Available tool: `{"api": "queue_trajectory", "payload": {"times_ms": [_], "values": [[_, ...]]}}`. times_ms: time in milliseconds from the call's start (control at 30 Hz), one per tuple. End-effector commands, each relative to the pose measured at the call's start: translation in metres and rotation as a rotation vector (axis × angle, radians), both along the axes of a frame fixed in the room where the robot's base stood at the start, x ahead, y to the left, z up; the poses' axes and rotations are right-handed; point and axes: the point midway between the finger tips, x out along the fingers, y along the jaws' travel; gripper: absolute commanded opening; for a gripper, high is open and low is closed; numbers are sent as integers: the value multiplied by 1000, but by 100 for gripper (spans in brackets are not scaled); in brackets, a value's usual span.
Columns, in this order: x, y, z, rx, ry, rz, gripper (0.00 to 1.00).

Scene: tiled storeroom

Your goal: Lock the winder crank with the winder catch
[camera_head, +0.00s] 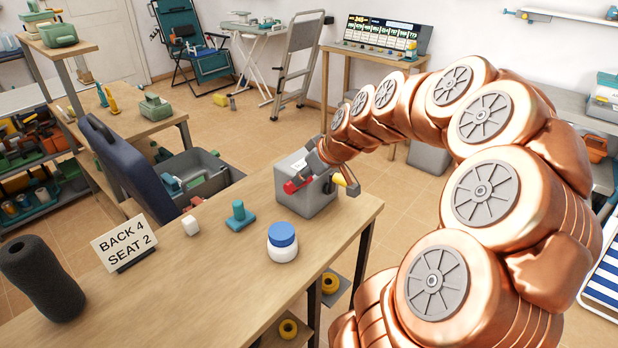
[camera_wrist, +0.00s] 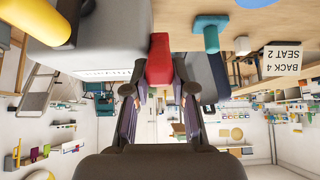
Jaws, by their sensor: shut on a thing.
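The winder is a grey box (camera_head: 306,198) on the wooden table in the head view, and its grey body with a printed label (camera_wrist: 112,35) also shows in the wrist view. A red lever (camera_head: 291,187), seemingly the winder catch, is at its left side. A yellow grip (camera_head: 338,180), seemingly on the winder crank, sticks out at its right. It also shows in the wrist view (camera_wrist: 36,20). My gripper (camera_wrist: 160,82) is shut on the red lever (camera_wrist: 160,55), whose end sits between the two fingers. The crank's arm is mostly hidden.
A teal T-shaped piece (camera_head: 240,215), a white jar with a blue lid (camera_head: 283,243), a white cube (camera_head: 191,225) and a sign (camera_head: 124,240) stand on the table (camera_head: 190,300). A dark foam cylinder (camera_head: 42,280) stands at its left end. Between these the tabletop is clear.

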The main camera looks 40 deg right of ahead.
Motion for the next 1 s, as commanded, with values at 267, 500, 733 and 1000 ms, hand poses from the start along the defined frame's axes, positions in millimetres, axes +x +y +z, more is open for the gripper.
{"api": "queue_trajectory", "payload": {"times_ms": [267, 500, 733, 1000], "values": [[-1, 0, -1, 0, 4, 2, 32], [-1, 0, 0, 0, 2, -1, 50], [-1, 0, 0, 0, 2, -1, 50], [-16, -4, 22, -2, -2, -3, 50]]}}
